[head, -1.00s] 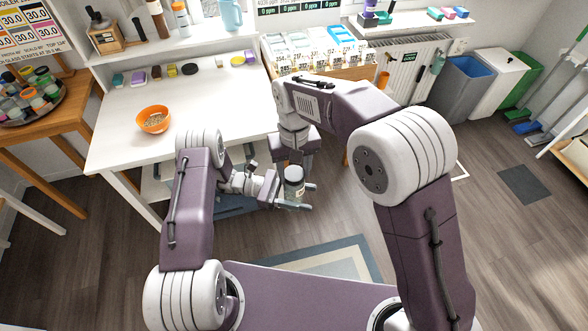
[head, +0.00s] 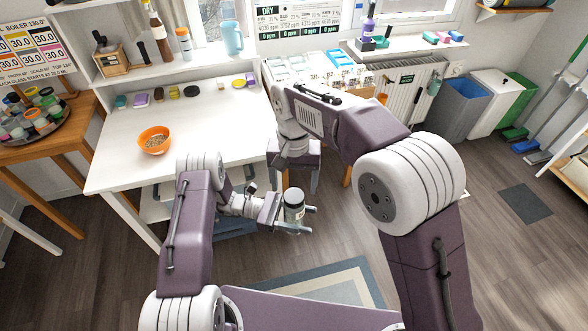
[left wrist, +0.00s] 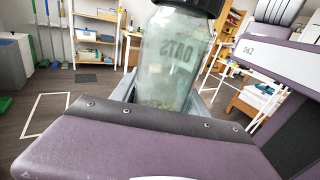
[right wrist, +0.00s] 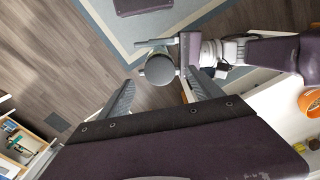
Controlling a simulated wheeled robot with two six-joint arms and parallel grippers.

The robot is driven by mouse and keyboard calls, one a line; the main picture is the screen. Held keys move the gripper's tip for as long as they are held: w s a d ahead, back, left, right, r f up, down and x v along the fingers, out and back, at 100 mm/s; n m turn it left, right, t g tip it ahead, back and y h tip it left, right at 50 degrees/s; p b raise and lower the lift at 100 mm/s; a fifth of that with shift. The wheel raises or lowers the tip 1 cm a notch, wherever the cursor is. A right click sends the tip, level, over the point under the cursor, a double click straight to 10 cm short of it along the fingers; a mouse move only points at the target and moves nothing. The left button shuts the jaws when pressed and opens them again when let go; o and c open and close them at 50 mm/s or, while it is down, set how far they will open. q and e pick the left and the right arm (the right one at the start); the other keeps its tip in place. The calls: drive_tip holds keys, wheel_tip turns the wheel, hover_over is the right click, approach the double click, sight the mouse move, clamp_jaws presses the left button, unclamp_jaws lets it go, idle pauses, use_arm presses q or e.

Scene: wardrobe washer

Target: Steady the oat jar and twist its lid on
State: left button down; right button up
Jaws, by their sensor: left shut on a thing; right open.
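The oat jar (head: 293,212) is a clear, greenish glass jar, standing upright in my left gripper (head: 305,221), which is shut around its body. In the left wrist view the jar (left wrist: 172,60) shows an "OATS" label and pale contents low inside. A dark lid (left wrist: 192,4) sits on top, cut by the frame edge. From above, in the right wrist view, the lid (right wrist: 160,70) is a grey disc; how tight it is cannot be told. My right gripper (head: 294,181) is above the jar, pointing down, open and apart from it.
A white table (head: 200,115) stands behind at the left, with an orange bowl (head: 155,140) and small coloured items along its back. Bins (head: 462,105) stand at the right. A rug (head: 320,285) lies on the floor below the jar.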

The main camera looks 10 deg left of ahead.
wheel_tip(320, 180, up, 8)
drive_tip(key=shift+f, duration=0.1)
idle(0.5)
drive_tip(key=d+f, duration=0.9)
drive_tip(key=d, duration=0.6)
drive_tip(key=s+d+f+m+t, duration=0.1)
drive_tip(key=s+d+f, duration=0.7)
drive_tip(key=s+d, duration=0.2)
drive_tip(key=shift+s, duration=0.7)
